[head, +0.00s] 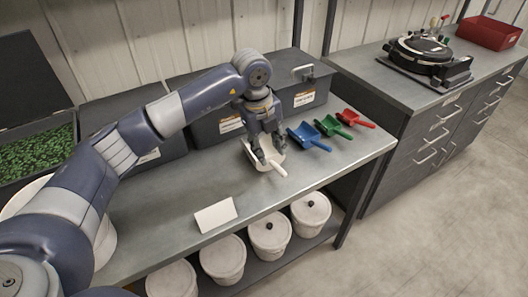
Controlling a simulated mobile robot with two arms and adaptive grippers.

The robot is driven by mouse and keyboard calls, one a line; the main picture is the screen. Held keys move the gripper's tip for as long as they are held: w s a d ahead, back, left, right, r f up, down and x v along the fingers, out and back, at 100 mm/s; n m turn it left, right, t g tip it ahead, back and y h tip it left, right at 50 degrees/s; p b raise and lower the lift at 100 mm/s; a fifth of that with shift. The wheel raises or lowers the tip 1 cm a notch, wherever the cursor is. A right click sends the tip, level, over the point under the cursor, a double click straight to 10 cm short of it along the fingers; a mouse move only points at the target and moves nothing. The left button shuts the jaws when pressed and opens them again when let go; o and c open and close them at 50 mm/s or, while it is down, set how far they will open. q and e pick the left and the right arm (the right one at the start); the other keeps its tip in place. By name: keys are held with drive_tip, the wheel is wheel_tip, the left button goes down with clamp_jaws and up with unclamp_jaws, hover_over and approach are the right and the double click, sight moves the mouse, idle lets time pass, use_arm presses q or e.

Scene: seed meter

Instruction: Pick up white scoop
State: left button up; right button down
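The white scoop (278,169) lies on the grey metal bench, its handle pointing toward the front right. My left gripper (268,155) is right over it, fingers pointing down and spread apart. The fingers hide part of the scoop's bowl, and I cannot tell whether they touch it. My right gripper is not in view.
Blue (305,136), green (332,127) and red (355,119) scoops lie to the right. Dark lidded boxes (220,128) stand behind. White buckets (270,232) stand below. Bench room is free at front right.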

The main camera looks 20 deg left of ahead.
sight(275, 164)
use_arm(q)
drive_tip(key=f, duration=0.2)
drive_tip(key=w+d+f+p, duration=0.1)
drive_tip(key=f, duration=0.2)
drive_tip(key=w+f+p, duration=0.1)
drive_tip(key=f, duration=0.2)
drive_tip(key=shift+d, duration=0.25)
drive_tip(key=shift+f, duration=0.25)
clamp_jaws()
